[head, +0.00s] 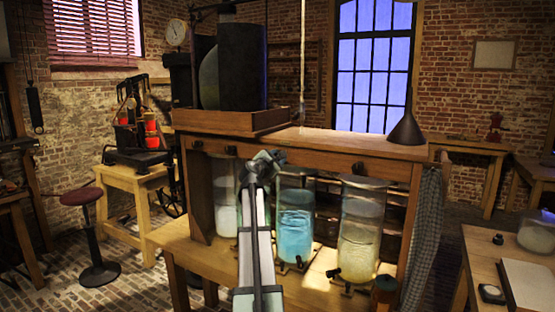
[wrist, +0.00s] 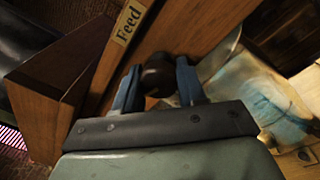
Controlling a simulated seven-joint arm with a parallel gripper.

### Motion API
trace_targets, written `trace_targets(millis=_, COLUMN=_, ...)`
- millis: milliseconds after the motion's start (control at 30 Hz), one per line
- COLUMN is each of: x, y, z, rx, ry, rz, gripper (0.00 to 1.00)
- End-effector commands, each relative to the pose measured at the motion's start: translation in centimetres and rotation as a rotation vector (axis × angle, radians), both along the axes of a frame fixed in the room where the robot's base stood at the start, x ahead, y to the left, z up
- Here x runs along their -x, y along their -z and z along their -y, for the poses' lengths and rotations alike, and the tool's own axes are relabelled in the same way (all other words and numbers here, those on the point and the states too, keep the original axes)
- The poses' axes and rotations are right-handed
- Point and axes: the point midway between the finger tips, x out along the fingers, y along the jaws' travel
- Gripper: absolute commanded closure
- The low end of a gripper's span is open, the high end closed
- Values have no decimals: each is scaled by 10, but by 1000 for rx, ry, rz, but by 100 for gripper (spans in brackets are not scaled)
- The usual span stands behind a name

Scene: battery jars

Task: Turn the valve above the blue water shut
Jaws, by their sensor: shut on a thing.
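The jar of blue water (head: 296,222) stands under the wooden shelf, right of my forearm in the head view. Its blue also shows through glass at the right of the wrist view (wrist: 268,98). My gripper (head: 268,160) is at the shelf's front board, up and left of that jar in the head view. In the wrist view my gripper (wrist: 158,82) has its two blue fingers either side of a dark round valve knob (wrist: 158,72) and is shut on it. The gripper hides this knob in the head view. How far the knob is turned cannot be told.
A "Feed" label (wrist: 130,20) is on the board by the knob. A pale yellow jar (head: 360,230) stands right of the blue one, a whitish jar (head: 224,195) to the left. Another knob (head: 358,167) sits above the yellow jar. A dark tank (head: 242,65) stands on top.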

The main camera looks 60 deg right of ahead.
Motion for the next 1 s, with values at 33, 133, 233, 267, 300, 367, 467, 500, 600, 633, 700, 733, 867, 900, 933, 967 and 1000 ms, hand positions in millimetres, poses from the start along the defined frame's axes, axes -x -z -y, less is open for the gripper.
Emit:
trace_targets(millis=33, x=0, y=1, z=0, rx=-1, ry=1, rz=43, gripper=90)
trace_targets(millis=133, x=0, y=1, z=0, rx=-1, ry=1, rz=139, gripper=90)
trace_targets(millis=233, x=0, y=0, z=0, rx=-1, ry=1, rz=234, gripper=90)
trace_targets(millis=267, x=0, y=0, z=0, rx=-1, ry=1, rz=263, gripper=90)
trace_targets(millis=300, x=0, y=0, z=0, rx=-1, ry=1, rz=301, gripper=90)
trace_targets(millis=367, x=0, y=0, z=0, rx=0, ry=1, rz=357, gripper=90)
trace_targets(millis=467, x=0, y=0, z=0, rx=-1, ry=1, rz=452, gripper=90)
trace_targets(millis=500, x=0, y=0, z=0, rx=0, ry=1, rz=491, gripper=90)
trace_targets(millis=600, x=0, y=0, z=0, rx=0, ry=1, rz=585, gripper=90)
trace_targets(millis=633, x=0, y=0, z=0, rx=0, ry=1, rz=614, gripper=90)
trace_targets(millis=700, x=0, y=0, z=0, rx=0, ry=1, rz=681, gripper=90)
trace_targets(millis=733, x=-1, y=-1, z=0, rx=0, ry=1, rz=709, gripper=90)
trace_targets(millis=867, x=0, y=-1, z=0, rx=-1, ry=1, rz=832, gripper=90)
trace_targets(millis=900, x=-1, y=-1, z=0, rx=-1, ry=2, rz=868, gripper=90)
trace_targets(millis=933, x=0, y=-1, z=0, rx=0, ry=2, rz=894, gripper=90)
trace_targets(millis=967, x=0, y=-1, z=0, rx=0, ry=2, rz=920, gripper=90)
trace_targets(millis=1000, x=0, y=-1, z=0, rx=0, ry=3, rz=953, gripper=90)
